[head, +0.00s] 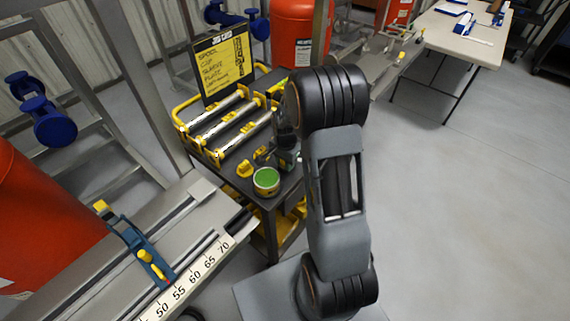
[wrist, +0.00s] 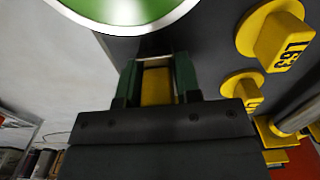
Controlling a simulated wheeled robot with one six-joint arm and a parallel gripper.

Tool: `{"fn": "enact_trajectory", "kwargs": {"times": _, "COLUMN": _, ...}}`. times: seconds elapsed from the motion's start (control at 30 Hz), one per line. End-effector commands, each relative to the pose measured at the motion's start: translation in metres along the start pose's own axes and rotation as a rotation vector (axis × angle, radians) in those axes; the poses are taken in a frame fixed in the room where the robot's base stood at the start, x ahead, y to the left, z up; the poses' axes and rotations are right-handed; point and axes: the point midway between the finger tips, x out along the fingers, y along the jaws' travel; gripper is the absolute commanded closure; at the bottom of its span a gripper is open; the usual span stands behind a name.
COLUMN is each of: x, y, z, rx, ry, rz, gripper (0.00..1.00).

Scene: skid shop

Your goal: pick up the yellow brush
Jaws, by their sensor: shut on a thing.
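My gripper (wrist: 156,68) is shut on the yellow brush (wrist: 157,86); a yellow block-like part of it shows between the two green fingers in the wrist view. The rest of the brush is hidden by the fingers and the gripper body. In the head view my gripper (head: 287,158) points down over the dark top of the cart, just right of and behind a tin with a green top. The brush cannot be made out there. I cannot tell whether it still touches the cart top.
The green-topped tin (head: 266,183) stands at the cart's near corner, close to my gripper. Yellow pieces (head: 245,168) lie left of it; one (wrist: 277,40) is marked L63. Silver rollers (head: 222,125) and a yellow sign (head: 222,62) are behind. A ruled metal bench (head: 190,275) is at front left.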

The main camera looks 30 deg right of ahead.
Motion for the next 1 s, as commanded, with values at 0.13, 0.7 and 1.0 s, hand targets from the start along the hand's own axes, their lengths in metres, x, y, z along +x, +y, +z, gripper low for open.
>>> {"fn": "enact_trajectory", "kwargs": {"times": 0.13, "x": -0.023, "y": -0.001, "z": -0.001, "rx": 0.0, "ry": 0.004, "rz": -0.005, "gripper": 0.93}}
{"fn": "enact_trajectory", "kwargs": {"times": 0.7, "x": -0.107, "y": 0.104, "z": -0.027, "rx": 0.005, "ry": 0.001, "rz": -0.001, "gripper": 0.93}}
{"fn": "enact_trajectory", "kwargs": {"times": 1.0, "x": -0.12, "y": 0.132, "z": -0.035, "rx": 0.002, "ry": 0.001, "rz": -0.001, "gripper": 0.93}}
